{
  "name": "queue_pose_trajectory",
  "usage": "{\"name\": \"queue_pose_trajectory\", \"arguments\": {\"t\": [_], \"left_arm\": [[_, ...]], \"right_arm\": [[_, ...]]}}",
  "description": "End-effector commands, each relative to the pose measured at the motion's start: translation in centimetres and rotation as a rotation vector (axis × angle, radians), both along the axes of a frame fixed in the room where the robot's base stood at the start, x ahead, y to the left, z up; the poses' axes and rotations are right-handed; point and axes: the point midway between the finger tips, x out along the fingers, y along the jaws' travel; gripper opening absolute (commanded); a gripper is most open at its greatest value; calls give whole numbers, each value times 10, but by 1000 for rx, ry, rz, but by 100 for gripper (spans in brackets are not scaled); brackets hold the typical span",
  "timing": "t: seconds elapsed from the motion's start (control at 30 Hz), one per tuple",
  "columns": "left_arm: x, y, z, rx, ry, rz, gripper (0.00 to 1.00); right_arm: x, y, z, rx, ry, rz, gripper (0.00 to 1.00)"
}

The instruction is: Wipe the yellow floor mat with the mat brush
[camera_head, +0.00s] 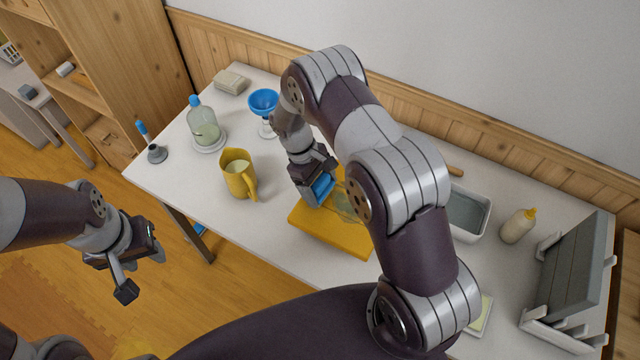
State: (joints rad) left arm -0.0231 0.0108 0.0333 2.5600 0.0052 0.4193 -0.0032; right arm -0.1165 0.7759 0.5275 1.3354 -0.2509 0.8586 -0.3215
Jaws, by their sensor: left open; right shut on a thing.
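A yellow mat (335,240) lies flat on the white table, its right part hidden behind my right arm. A pale greenish patch (346,204) shows on it beside the arm. My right gripper (317,186) is shut on a blue thing, seemingly the mat brush (320,190), over the mat's back left part. I cannot tell whether the brush touches the mat; its underside is hidden. My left gripper (142,274) is open and empty, off the table's left front side above the wooden floor.
A yellow jug (238,177) stands left of the mat. Behind it are a tapped glass jar (203,122) and a blue funnel (263,101). At right are a grey tub (466,213), a bottle (518,226) and a grey rack (568,270). Bare table shows left of the jug.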

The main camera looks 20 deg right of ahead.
Motion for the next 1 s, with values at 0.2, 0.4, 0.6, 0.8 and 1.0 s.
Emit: {"name": "queue_pose_trajectory", "arguments": {"t": [0.2, 0.4, 0.6, 0.8, 1.0], "left_arm": [[0, 0, -2, 0, 0, 0, 43], [0, 0, -3, 0, 0, 0, 43], [0, 0, -5, 0, 0, 0, 43], [0, 0, -6, 0, 0, 0, 43], [0, 0, -8, 0, 0, 0, 43]], "right_arm": [[0, 0, -3, 0, 0, 0, 55], [0, 0, -5, 0, 0, 0, 55], [0, 0, -7, 0, 0, 0, 55], [0, 0, -9, 0, 0, 0, 55], [0, 0, -11, 0, 0, 0, 55]]}}
